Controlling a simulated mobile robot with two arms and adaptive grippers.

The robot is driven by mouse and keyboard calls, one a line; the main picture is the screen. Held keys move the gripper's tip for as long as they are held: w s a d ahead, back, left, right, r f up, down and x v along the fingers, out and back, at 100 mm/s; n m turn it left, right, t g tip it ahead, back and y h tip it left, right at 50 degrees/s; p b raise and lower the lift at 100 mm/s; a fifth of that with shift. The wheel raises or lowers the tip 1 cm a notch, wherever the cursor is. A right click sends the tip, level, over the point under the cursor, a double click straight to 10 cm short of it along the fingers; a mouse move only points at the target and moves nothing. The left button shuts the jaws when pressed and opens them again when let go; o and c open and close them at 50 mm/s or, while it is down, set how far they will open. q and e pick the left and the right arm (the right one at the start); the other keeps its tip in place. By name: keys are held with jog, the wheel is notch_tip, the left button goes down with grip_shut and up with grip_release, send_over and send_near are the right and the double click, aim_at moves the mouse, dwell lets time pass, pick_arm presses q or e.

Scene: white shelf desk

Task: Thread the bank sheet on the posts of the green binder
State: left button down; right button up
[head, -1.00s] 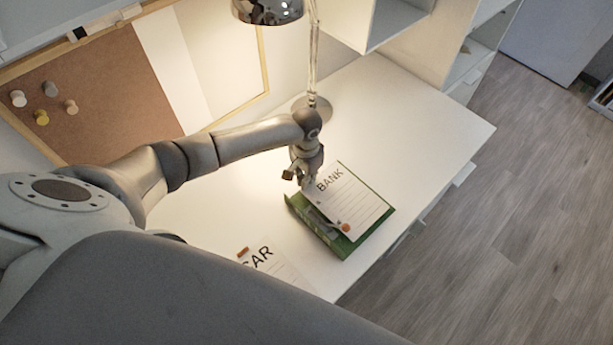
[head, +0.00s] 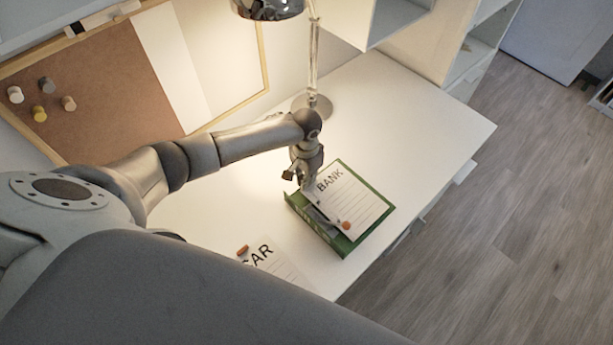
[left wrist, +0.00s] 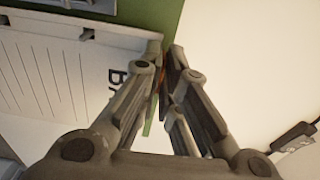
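The bank sheet (head: 350,205), white with ruled lines and the word BANK, lies over the open green binder (head: 377,213). An orange tab sits at its lower left corner. In the left wrist view the sheet (left wrist: 50,75) is at left, with a dark slot near its edge, and the green binder (left wrist: 150,12) shows at the top. My left gripper (head: 302,186) is at the sheet's upper left corner. Its fingers (left wrist: 166,55) are nearly together, with a bit of orange between them, apparently a tab of the sheet. Whether the posts pass through the sheet is not clear.
A second sheet marked CAR (head: 277,262) lies on the white desk (head: 412,125), left of the binder. A lamp base (head: 312,106) stands behind the gripper. A corkboard (head: 95,95) leans at the back left. The desk is clear to the right.

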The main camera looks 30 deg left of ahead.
pick_arm(q)
jog(key=shift+f, duration=0.1)
dwell(0.3)
jog(key=c, duration=1.6)
grip_release()
jog(key=shift+o, duration=0.2)
notch_tip(320, 180, up, 12)
